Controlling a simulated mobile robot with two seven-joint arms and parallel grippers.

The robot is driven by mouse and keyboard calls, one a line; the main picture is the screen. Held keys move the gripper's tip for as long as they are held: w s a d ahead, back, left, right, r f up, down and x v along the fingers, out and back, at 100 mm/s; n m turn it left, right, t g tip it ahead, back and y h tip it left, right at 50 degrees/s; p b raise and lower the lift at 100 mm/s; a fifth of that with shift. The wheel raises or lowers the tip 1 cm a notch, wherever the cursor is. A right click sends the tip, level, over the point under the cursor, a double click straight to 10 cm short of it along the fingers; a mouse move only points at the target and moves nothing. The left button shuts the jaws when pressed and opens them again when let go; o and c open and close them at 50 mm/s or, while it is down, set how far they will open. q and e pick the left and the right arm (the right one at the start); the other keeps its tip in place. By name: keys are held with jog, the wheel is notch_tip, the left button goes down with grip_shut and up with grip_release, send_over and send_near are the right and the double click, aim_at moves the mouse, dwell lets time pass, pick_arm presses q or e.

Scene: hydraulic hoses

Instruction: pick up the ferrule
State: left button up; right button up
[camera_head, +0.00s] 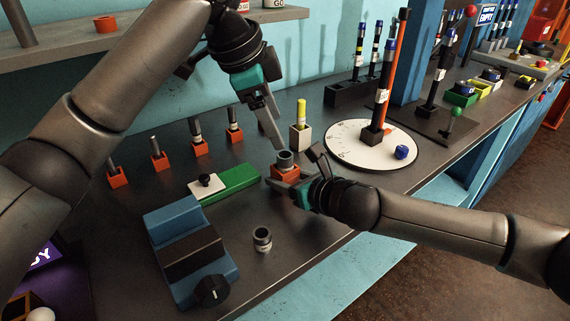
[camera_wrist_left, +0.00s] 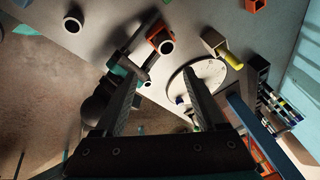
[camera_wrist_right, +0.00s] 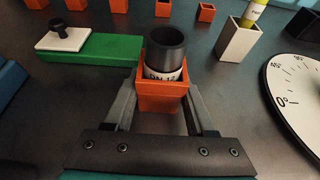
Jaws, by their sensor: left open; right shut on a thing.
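A short dark hollow cylinder (camera_head: 286,158) with a white label stands upright in an orange block (camera_wrist_right: 163,101). A similar loose cylinder (camera_head: 262,238) stands on the bench nearer the front; it also shows in the left wrist view (camera_wrist_left: 73,22). I cannot tell which is the ferrule. My right gripper (camera_head: 287,178) is shut on the orange block, its fingers on both sides below the cylinder. My left gripper (camera_head: 275,138) is open and empty, pointing down above and behind the orange block. The left wrist view shows its two fingers (camera_wrist_left: 163,78) apart.
A blue device with a black knob (camera_head: 187,250) and a green block with a white plate (camera_head: 236,179) lie left. Several orange blocks with fittings (camera_head: 198,147) line the back. A pale holder with a yellow piece (camera_head: 300,137) and a white dial (camera_head: 350,150) stand right.

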aim_at(285, 154)
pick_arm(q)
jog(key=shift+w+d+f+m+t+y, duration=0.15)
jog(key=shift+w+d+f+m+y, duration=0.4)
jog(key=shift+f+m, duration=1.6)
jog(key=shift+w+d+f+m+t+y, duration=0.2)
jog(key=shift+w+f+m+y, duration=0.65)
jog(key=shift+m, duration=2.35)
jog(key=shift+w+d+f+m+t+y, duration=0.15)
jog(key=shift+w+d+f+m+y, duration=0.45)
jog(key=shift+f+m, duration=1.7)
jog(key=shift+s+a+r+m, duration=0.15)
jog(key=shift+a+r+m, duration=0.15)
jog(key=shift+r+m, duration=0.1)
jog(key=shift+c, duration=0.2)
grip_shut()
